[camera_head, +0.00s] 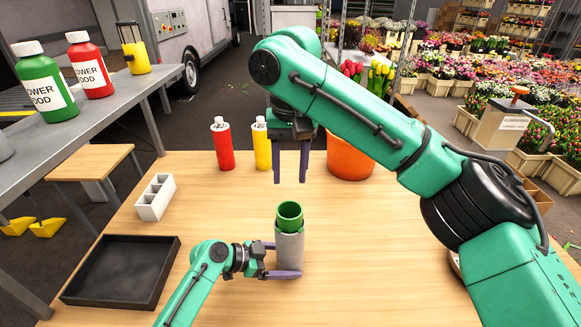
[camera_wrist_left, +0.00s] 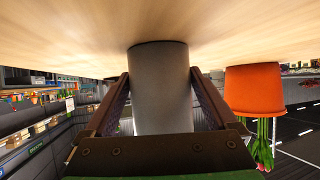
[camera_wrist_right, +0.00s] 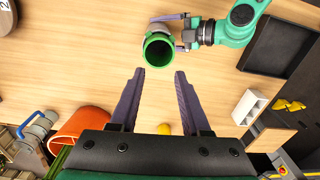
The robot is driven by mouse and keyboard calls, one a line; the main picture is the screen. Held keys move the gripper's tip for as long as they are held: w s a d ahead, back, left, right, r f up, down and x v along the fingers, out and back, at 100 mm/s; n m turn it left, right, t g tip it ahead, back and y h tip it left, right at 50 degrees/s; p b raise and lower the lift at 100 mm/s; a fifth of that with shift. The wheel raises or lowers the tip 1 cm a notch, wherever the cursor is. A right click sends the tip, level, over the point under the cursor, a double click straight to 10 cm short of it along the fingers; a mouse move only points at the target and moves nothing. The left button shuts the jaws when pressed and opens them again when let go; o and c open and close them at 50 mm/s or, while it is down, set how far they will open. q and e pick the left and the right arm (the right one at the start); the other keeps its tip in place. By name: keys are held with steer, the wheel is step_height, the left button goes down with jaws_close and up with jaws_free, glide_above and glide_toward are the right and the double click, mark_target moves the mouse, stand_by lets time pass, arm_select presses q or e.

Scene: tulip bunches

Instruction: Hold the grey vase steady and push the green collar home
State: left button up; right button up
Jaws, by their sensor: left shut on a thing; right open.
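The grey vase (camera_head: 289,250) stands upright on the wooden table. The green collar (camera_head: 290,215) sits in its mouth with its upper part standing out above the rim. My left gripper (camera_head: 286,260) is shut on the vase, one finger on each side; the left wrist view shows the vase (camera_wrist_left: 162,90) between its fingers. My right gripper (camera_head: 291,176) is open and empty, pointing down, above the table and behind the vase. In the right wrist view the open collar (camera_wrist_right: 159,50) lies beyond the right fingertips (camera_wrist_right: 158,72), apart from them.
A black tray (camera_head: 165,272) and a white divided box (camera_head: 155,197) are at the left of the table. A red bottle (camera_head: 223,146), a yellow bottle (camera_head: 262,146) and an orange pot (camera_head: 350,162) stand at the back.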

steer(key=shift+w+f+n+y, duration=0.1)
steer(key=shift+w+n+y, duration=0.25)
steer(key=shift+n, duration=0.75)
steer(key=c, duration=0.5)
steer(key=shift+w+d+n+t+y, duration=0.15)
steer(key=shift+n+t+y, duration=0.1)
steer(key=shift+n, duration=0.35)
steer(key=shift+w+a+n+t+y, duration=0.1)
steer(key=shift+w+n+t+y, duration=0.1)
steer(key=shift+n, duration=0.4)
jaws_close()
step_height(320, 180, down, 6)
steer(key=w+n+t+y, duration=0.1)
steer(key=n+y, duration=0.1)
steer(key=n, duration=0.4)
steer(key=shift+d+n, duration=0.15)
steer(key=shift+n, duration=0.15)
steer(key=shift+f, duration=0.8)
steer(key=shift+r, duration=0.1)
